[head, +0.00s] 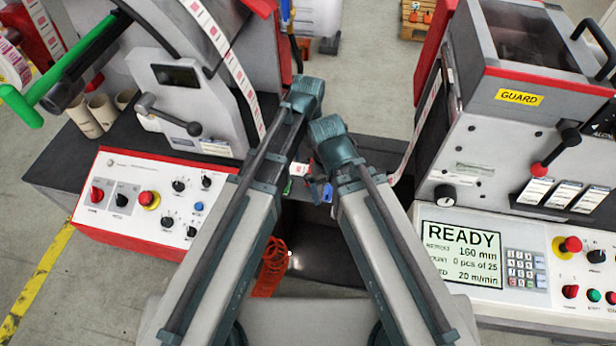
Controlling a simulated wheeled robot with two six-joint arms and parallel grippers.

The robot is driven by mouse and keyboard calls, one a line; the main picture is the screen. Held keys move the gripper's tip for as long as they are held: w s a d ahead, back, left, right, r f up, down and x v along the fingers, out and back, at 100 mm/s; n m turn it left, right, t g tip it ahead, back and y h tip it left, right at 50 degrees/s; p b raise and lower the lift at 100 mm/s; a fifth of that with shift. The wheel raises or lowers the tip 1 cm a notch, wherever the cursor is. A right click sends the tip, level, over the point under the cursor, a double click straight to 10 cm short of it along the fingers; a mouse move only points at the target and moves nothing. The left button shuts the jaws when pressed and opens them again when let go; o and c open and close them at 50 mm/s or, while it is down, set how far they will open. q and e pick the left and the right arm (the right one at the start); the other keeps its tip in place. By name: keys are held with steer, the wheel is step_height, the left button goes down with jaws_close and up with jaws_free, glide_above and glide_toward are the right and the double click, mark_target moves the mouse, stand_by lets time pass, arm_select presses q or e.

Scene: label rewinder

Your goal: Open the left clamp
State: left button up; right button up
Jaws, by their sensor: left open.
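I cannot make out the left clamp for sure. Between my two arms a narrow strip of the dark middle table (287,215) shows, with a white label piece (298,169), a small green part (287,187) and a small blue part (327,192). The area around them is mostly covered by my arms. My left arm reaches up the middle; its gripper is open and largely hidden near these small parts. Whether it touches anything cannot be told. My right gripper is hidden behind its own arm.
The left machine has a black-knobbed lever (168,118), a green bar (88,58) and a control panel (150,205). The right machine has a red-knobbed lever (557,152) and a READY screen (461,255). A red coiled hose (270,268) hangs below the table.

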arm_select(q)
step_height(320, 180, down, 11)
steer(key=b, duration=1)
steer(key=shift+f, duration=0.1)
steer(key=shift+c, duration=0.4)
jaws_close()
stand_by(0.4)
